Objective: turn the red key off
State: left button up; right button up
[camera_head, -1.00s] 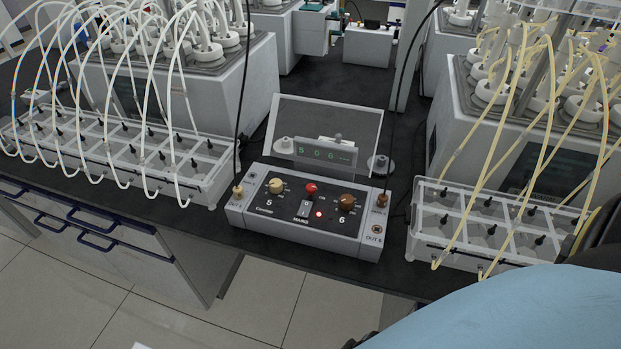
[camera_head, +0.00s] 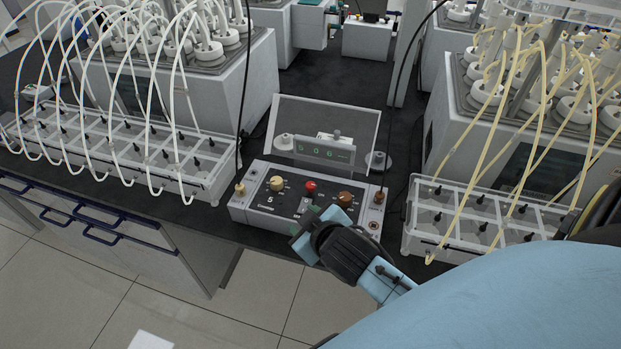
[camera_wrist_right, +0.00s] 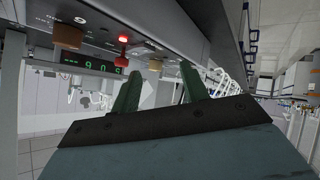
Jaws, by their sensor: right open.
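The red key (camera_head: 310,187) is a small red knob in the middle of the grey control box (camera_head: 257,196), between a cream knob (camera_head: 277,184) and a brown knob (camera_head: 345,199). My right gripper (camera_head: 304,229) is open and empty at the box's front edge, apart from the key and nearer to me. It hides the lower right of the panel. In the wrist view the green fingers (camera_wrist_right: 160,88) stand apart, with the red key (camera_wrist_right: 121,60) beyond them and a lit red lamp (camera_wrist_right: 123,39) near it. My left gripper is not in view.
A display (camera_head: 323,151) with green digits stands behind the knobs, before a clear upright panel. White-tubed bottle racks (camera_head: 120,150) lie left, and a yellow-tubed rack (camera_head: 411,240) lies right. Thin black cables rise at both sides of the box. The bench front edge is close.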

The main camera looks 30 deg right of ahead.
jog(key=w+a+r+n+t+y, duration=0.4)
jog(key=w+r+n, duration=0.1)
jog(key=r, duration=0.4)
jog(key=w+a+r+n+t+y, duration=0.4)
jog(key=w+a+r+n, duration=0.1)
jog(key=r, duration=0.4)
jog(key=a+r+n+g+y, duration=0.4)
jog(key=a+n+g+y, duration=0.15)
jog(key=n+y, duration=0.4)
jog(key=n+g+h+p, duration=0.1)
jog(key=n+g+h, duration=1.2)
jog(key=h, duration=0.4)
send_near(311, 184)
jog(key=shift+m+g+y, duration=0.25)
jog(key=shift+m, duration=0.3)
jog(key=f, duration=0.4)
jog(key=f+p, duration=0.1)
jog(key=f, duration=0.3)
jog(key=shift+w+d+f, duration=0.15)
jog(key=shift+w+f, duration=0.05)
jog(key=shift+f, duration=0.15)
